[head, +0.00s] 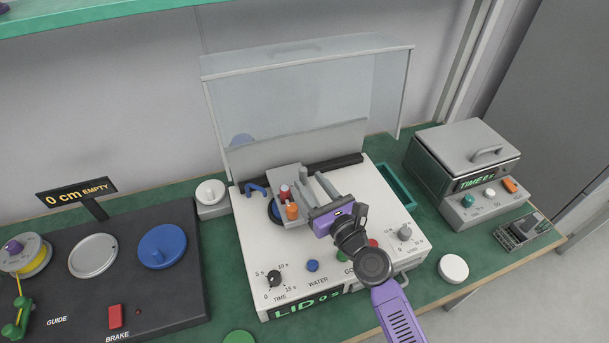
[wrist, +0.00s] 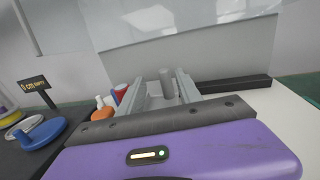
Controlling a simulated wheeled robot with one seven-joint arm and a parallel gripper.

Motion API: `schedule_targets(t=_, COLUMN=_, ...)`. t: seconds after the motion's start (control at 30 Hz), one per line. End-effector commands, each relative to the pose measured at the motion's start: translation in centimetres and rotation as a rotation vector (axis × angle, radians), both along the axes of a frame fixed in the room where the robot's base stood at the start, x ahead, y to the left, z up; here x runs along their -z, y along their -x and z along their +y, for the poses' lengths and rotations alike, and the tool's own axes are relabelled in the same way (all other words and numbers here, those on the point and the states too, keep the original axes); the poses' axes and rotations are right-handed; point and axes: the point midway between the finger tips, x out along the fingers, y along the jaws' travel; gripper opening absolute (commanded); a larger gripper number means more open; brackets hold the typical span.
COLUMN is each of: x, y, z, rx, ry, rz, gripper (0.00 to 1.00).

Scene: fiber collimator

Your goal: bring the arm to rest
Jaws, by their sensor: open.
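My arm reaches in from the lower right over a white machine (head: 378,205). My purple gripper (head: 312,182) points at the back of the machine, with its two grey fingers apart. In the wrist view the fingers (wrist: 160,92) stand on either side of a short grey post (wrist: 166,76). I cannot tell how deep the post is between them. A grey block (head: 287,176) with an orange knob (head: 292,211) and a red knob (head: 285,192) is just left of the fingers.
A clear lid (head: 290,95) stands raised behind the gripper. A grey-lidded box (head: 465,150) is at right, and a dark panel with a blue disc (head: 162,246) at left. A white disc (head: 453,268) lies near the front edge.

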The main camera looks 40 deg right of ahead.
Motion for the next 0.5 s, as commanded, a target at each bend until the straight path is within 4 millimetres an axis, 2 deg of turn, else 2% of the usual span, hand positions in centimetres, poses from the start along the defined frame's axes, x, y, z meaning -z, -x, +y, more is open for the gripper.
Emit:
schedule_targets(t=0.17, x=0.1, y=1.7, z=0.2, rx=0.000, ry=0.001, rz=0.001, gripper=0.41)
schedule_targets(t=0.5, x=0.0, y=1.9, z=0.3, rx=-0.001, ry=0.001, rz=0.000, gripper=0.41)
